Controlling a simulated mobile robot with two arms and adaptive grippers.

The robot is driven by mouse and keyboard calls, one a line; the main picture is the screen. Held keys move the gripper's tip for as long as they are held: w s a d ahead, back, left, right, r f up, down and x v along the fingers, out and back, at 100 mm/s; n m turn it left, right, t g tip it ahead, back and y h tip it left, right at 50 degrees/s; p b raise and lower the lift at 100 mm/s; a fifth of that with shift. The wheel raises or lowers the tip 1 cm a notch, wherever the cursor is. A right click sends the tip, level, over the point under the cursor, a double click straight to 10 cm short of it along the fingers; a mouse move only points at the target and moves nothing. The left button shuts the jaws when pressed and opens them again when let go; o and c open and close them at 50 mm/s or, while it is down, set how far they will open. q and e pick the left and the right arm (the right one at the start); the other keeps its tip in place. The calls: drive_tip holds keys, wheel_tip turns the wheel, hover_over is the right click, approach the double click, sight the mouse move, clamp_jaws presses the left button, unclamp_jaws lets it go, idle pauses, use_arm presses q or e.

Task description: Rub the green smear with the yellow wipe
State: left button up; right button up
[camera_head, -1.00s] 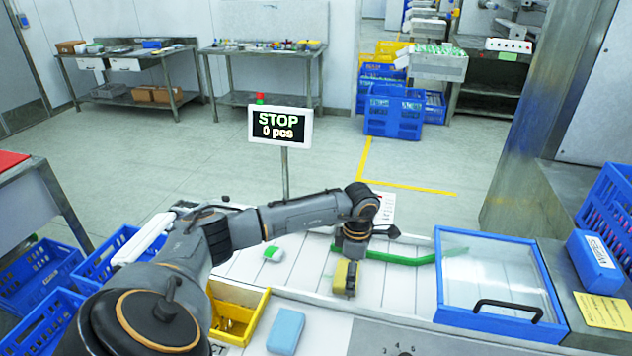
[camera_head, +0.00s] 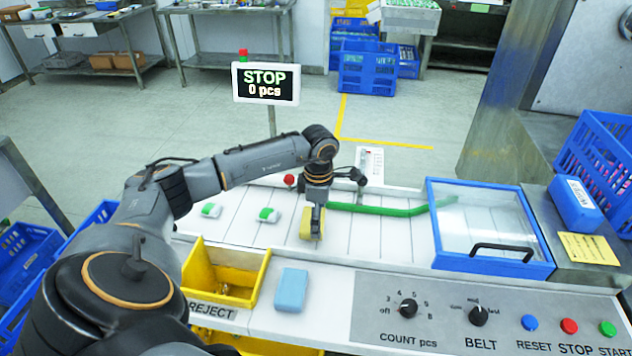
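My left gripper (camera_head: 314,222) points down over the white slatted belt (camera_head: 365,240), left of the clear-lidded blue box. It is shut on the yellow wipe (camera_head: 304,226), a folded-looking yellow piece low at the belt surface. I cannot tell whether the wipe touches the belt. I cannot make out the green smear; the gripper or wipe may hide it. A green guide strip (camera_head: 375,210) runs behind and right of the gripper. My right gripper is not in view.
Two white-and-green pieces (camera_head: 268,214) (camera_head: 210,210) lie on the belt, left of the gripper. A yellow reject bin (camera_head: 262,262) and blue block (camera_head: 291,290) are in front. The clear-lidded box (camera_head: 492,262) stands right, the control panel (camera_head: 440,312) in front. The sign (camera_head: 265,83) reads STOP, 0 pcs.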

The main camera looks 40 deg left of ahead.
use_arm(q)
drive_tip(key=r, duration=0.1)
drive_tip(key=r+p, duration=0.1)
drive_tip(key=r, duration=0.1)
drive_tip(key=shift+w+d, duration=0.2)
drive_tip(key=shift+d, duration=0.15)
drive_tip(key=shift+r+p, duration=0.3)
drive_tip(key=shift+p, duration=0.05)
drive_tip(key=shift+s+a+r+p, duration=0.15)
drive_tip(key=shift+r+p, duration=0.3)
drive_tip(key=shift+r, duration=0.85)
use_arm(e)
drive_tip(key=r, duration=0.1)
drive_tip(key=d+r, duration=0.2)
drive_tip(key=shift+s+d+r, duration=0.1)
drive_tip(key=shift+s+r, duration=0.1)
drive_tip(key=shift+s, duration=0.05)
